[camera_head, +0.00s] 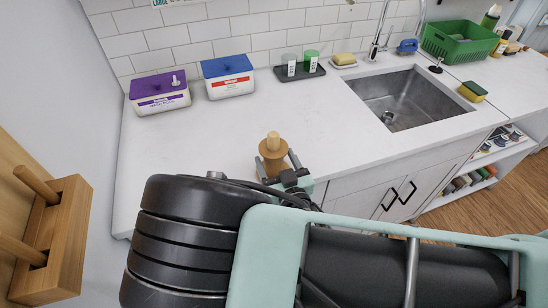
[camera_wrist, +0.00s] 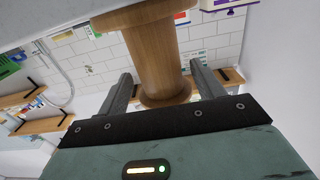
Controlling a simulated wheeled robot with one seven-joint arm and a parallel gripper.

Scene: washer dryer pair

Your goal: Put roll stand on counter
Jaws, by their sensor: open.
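The roll stand (camera_head: 273,148) is a light wooden spool with a knobbed top. It appears upright at the front part of the white counter (camera_head: 220,135). In the wrist view the roll stand (camera_wrist: 155,55) shows upside down, with its wide base flange at the counter's surface; whether it fully rests there is hard to tell. My gripper (camera_wrist: 161,72) is open, with one finger on each side of the stand's post. In the head view my gripper (camera_head: 292,172) is beside the stand, and my arm hides the stand's foot.
A purple-lidded box (camera_head: 160,95), a blue-lidded box (camera_head: 229,80) and a dark tray (camera_head: 300,74) with two small containers line the back wall. A sink (camera_head: 405,100) is at right. A wooden peg rack (camera_head: 55,240) is at left. The counter's middle is clear.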

